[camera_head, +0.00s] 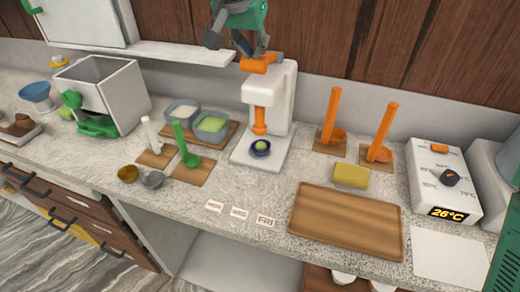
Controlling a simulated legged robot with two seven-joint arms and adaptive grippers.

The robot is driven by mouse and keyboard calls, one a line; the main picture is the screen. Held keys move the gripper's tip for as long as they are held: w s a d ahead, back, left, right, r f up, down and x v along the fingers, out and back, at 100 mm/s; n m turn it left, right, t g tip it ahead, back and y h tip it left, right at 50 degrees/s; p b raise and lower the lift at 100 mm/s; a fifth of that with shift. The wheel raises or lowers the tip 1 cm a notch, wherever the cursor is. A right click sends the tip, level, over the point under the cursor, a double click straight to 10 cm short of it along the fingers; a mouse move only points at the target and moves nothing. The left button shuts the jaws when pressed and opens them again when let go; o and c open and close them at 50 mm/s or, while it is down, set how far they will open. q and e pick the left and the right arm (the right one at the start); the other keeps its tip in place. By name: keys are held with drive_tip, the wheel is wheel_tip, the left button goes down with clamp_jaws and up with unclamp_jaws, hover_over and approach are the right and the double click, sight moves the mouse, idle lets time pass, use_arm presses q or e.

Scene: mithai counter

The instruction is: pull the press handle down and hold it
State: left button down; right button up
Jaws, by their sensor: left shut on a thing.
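The white press (282,95) stands at the back middle of the counter. Its orange handle (257,66) lies roughly level across the front of the press top. An orange plunger (260,122) hangs from the head, low over a small dark blue cup (260,153) holding something green. My left gripper (250,50), grey and green, comes down from the top edge and is closed on the handle. Its fingers partly cover the handle's upper side. My right gripper is out of view.
Left of the press are two bowls on a wooden tray (192,128) and a green-handled tool (187,145). Orange upright tools (332,117) stand to the right. A wooden tray (345,222) lies front right. A shelf (150,50) runs behind, left of the gripper.

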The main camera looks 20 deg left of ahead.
sight(252, 64)
use_arm(q)
drive_tip(key=shift+f, duration=0.95)
drive_tip(key=shift+w+d+f, duration=0.15)
drive_tip(key=shift+w+f, duration=0.15)
drive_tip(key=shift+w, duration=0.05)
drive_tip(key=shift+w+d+f, duration=0.1)
drive_tip(key=shift+w, duration=0.15)
drive_tip(key=shift+s+f, duration=0.35)
drive_tip(key=shift+f, duration=0.75)
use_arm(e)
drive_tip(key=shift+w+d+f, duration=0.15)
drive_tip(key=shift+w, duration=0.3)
use_arm(q)
drive_tip(key=shift+f, duration=0.55)
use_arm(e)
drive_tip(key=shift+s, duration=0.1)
